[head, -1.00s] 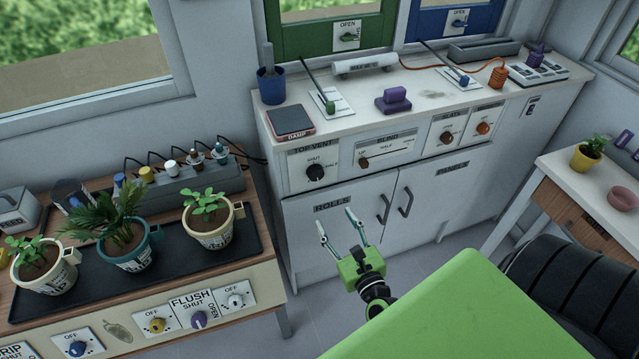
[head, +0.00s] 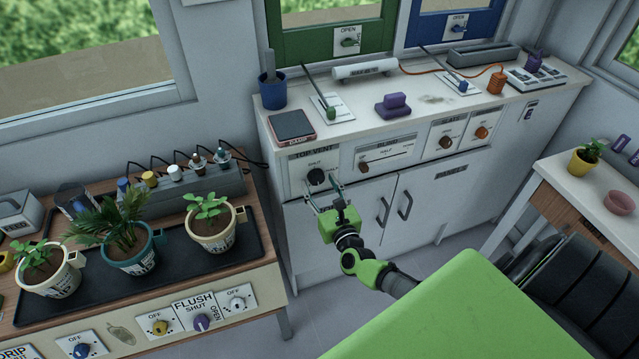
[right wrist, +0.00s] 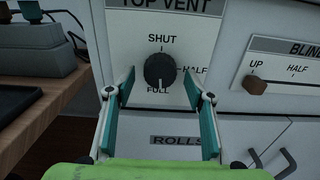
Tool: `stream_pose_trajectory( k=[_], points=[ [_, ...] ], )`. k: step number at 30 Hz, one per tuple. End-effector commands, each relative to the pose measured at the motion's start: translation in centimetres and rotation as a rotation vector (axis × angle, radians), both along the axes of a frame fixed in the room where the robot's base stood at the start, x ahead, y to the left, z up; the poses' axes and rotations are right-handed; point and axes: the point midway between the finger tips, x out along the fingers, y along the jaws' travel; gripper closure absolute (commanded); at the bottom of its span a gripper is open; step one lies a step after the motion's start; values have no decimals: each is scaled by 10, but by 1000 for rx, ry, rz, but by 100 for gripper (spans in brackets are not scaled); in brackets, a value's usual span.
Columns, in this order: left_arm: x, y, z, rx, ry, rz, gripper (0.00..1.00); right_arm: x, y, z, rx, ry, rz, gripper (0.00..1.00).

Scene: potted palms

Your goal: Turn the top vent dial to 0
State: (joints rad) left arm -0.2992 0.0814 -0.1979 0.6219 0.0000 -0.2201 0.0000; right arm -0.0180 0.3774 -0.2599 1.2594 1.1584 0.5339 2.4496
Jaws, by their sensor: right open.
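The top vent dial (head: 317,176) is a round black knob on a white panel at the left of the cabinet front. In the right wrist view the dial (right wrist: 159,69) has SHUT above it, HALF to its right and FULL below it; no 0 shows. A pale mark on its lower part points down toward FULL. My right gripper (head: 324,191) is open and empty, just in front of and below the dial. In the right wrist view its teal fingers (right wrist: 158,80) stand to either side of the dial, apart from it. My left gripper is not in view.
The blind slider (right wrist: 257,85) is right of the dial panel. Cabinet doors with dark handles (head: 383,210) lie below. A wooden bench (head: 262,293) with potted plants is on the left. A tablet (head: 292,126) lies on the counter above the dial.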

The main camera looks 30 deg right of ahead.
Motion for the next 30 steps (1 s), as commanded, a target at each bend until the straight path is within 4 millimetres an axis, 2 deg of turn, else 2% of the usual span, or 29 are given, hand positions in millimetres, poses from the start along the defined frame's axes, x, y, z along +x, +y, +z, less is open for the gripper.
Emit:
stream_pose_trajectory(
  k=[11, 12, 16, 17, 30],
  points=[
    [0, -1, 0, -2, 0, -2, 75, 7, -1, 0, 0, 1, 0, 51],
    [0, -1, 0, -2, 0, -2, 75, 7, -1, 0, 0, 1, 0, 54],
    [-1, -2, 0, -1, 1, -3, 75, 6, -1, 0, 0, 0, 0, 88],
    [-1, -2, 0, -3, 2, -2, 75, 6, -1, 0, 0, 0, 0, 90],
    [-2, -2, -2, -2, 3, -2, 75, 6, -1, -1, -65, 16, 0, 90]
  ],
)
